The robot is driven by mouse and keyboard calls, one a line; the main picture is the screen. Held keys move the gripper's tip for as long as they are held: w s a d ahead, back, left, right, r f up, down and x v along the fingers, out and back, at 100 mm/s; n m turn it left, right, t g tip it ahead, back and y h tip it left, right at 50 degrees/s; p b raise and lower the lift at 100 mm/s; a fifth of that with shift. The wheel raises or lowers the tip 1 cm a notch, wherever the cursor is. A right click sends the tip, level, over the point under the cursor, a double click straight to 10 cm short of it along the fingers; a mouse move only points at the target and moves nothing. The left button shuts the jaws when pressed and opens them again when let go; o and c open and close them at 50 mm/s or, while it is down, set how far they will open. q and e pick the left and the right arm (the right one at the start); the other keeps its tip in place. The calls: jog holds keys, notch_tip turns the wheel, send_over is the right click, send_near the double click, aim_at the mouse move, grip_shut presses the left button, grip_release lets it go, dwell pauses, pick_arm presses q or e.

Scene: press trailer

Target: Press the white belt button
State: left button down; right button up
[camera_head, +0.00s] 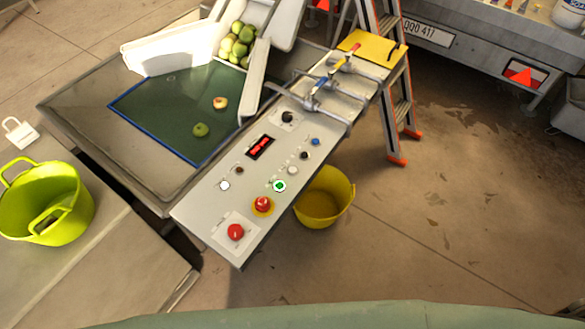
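A grey slanted control panel (205,210) stands in the middle of the head view. A white round button (225,185) sits near its left edge. A second pale, whitish button (292,170) sits near its right edge, above a lit green button (279,186). The labels are too small to read, so I cannot tell which one is the belt button. Neither of my grippers is in view, and nothing covers the panel's buttons.
The panel also has a red button (236,232), a red mushroom button on yellow (262,204), a black button (304,155) and a blue one (316,141). A green belt (175,112) carries fruit. Yellow bucket (322,205) and stepladder (398,105) stand right.

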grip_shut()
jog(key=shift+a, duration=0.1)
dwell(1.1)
